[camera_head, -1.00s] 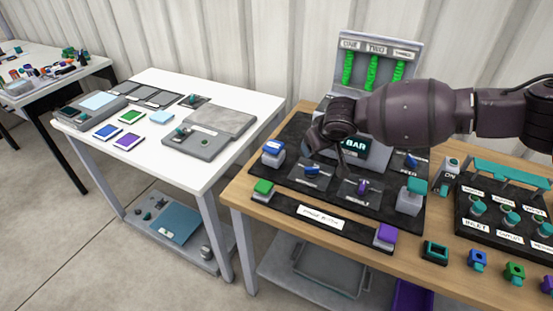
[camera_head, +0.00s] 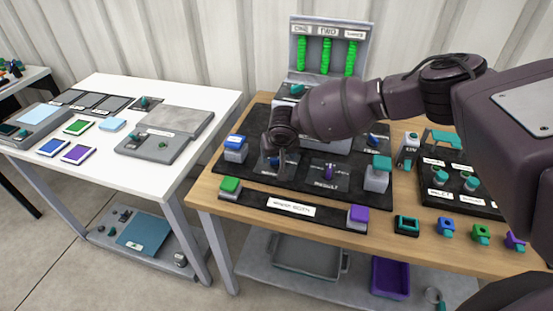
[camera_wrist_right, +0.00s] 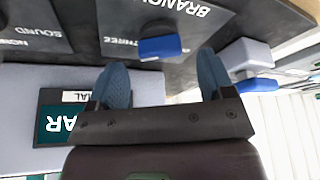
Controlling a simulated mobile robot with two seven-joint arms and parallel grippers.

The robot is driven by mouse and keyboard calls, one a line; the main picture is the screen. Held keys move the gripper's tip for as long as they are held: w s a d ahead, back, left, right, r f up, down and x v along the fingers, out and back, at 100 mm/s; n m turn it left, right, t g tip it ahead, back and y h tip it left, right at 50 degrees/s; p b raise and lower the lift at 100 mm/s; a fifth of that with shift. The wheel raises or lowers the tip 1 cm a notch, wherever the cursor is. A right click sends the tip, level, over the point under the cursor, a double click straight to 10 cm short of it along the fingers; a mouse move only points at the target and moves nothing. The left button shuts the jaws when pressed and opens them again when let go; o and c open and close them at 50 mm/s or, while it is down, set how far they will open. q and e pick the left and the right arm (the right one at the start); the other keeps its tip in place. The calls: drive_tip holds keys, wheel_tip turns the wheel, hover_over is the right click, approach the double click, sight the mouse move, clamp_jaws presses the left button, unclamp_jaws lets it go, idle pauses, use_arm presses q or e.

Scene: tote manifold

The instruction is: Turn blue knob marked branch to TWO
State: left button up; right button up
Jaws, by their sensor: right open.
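The blue branch knob (camera_wrist_right: 160,47) sits on a grey plate (camera_wrist_right: 115,22) lettered BRANCH, with THREE readable near it. Its bar runs roughly left to right in the wrist view. My right gripper (camera_wrist_right: 162,76) is open, its two blue-grey fingertips apart. The knob appears just beyond the gap between them, not held; contact cannot be told. In the head view the right gripper (camera_head: 272,158) is low over the dark panel (camera_head: 240,172) and hides most of the branch knob. My left gripper is not in view.
A purple RESULT knob (camera_head: 328,172) is right of the gripper. A blue-topped block (camera_head: 235,145) stands to its left, a teal-topped block (camera_head: 378,172) further right. A gauge board (camera_head: 328,50) with green columns stands behind. The white table (camera_head: 215,100) is at left.

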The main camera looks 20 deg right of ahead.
sight(277, 161)
drive_tip(key=shift+x, duration=1.35)
drive_tip(key=c, duration=0.9)
